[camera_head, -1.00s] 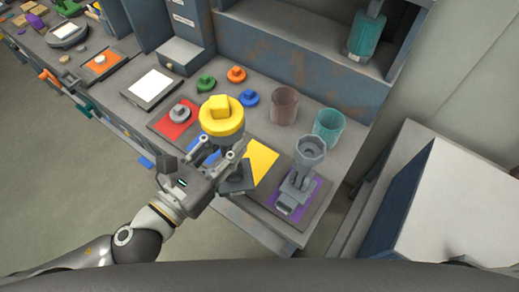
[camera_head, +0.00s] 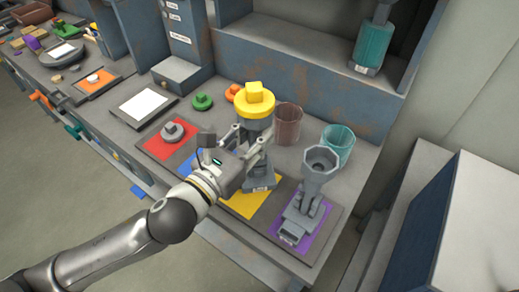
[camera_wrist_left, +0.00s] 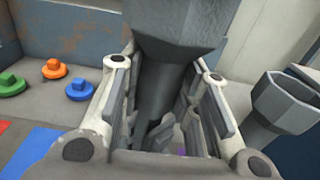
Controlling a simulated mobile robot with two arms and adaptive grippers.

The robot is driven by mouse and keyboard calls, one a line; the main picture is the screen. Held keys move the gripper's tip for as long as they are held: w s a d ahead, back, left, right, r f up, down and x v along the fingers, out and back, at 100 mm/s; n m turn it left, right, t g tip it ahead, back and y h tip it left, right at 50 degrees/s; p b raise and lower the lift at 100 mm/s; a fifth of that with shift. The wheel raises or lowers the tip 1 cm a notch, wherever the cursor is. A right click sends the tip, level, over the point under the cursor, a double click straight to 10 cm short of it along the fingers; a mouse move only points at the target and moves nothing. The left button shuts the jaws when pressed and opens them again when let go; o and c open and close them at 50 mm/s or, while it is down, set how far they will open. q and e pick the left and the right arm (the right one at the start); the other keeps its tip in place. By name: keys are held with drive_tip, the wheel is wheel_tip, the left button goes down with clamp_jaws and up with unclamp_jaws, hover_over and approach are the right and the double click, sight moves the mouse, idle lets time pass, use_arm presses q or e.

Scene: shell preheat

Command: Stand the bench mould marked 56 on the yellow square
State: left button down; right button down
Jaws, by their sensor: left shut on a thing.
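My left gripper (camera_head: 254,142) is shut around the grey stem of a bench mould (camera_head: 258,176) with a yellow round top (camera_head: 254,99). The mould is upright, its base over the far part of the yellow square (camera_head: 241,204); I cannot tell whether it touches. Its base has a small label too small to read. In the left wrist view the gripper fingers flank the dark grey stem (camera_wrist_left: 158,88). A second grey mould (camera_head: 318,175) with an open cup top stands on the purple square (camera_head: 327,218). My right gripper is not in view.
A red square (camera_head: 159,151) with a grey piece and a partly hidden blue square (camera_head: 184,168) lie left. Brown cup (camera_head: 288,123) and teal cup (camera_head: 337,143) stand behind. Green knob piece (camera_head: 202,101) and orange one (camera_head: 233,92) lie near the back wall.

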use_arm(q)
drive_tip(key=shift+w+d+f, duration=0.4)
drive_tip(key=shift+w+f, duration=0.3)
drive_tip(key=shift+f, duration=0.15)
drive_tip(key=shift+w+d+f+b, duration=0.1)
drive_tip(key=shift+f+b, duration=0.1)
drive_tip(key=shift+f, duration=0.7)
drive_tip(key=shift+w+f+b, duration=0.1)
drive_tip(key=shift+f+b, duration=0.05)
drive_tip(key=shift+f, duration=0.75)
drive_tip(key=shift+f, duration=0.2)
drive_tip(key=c, duration=1.1)
unclamp_jaws()
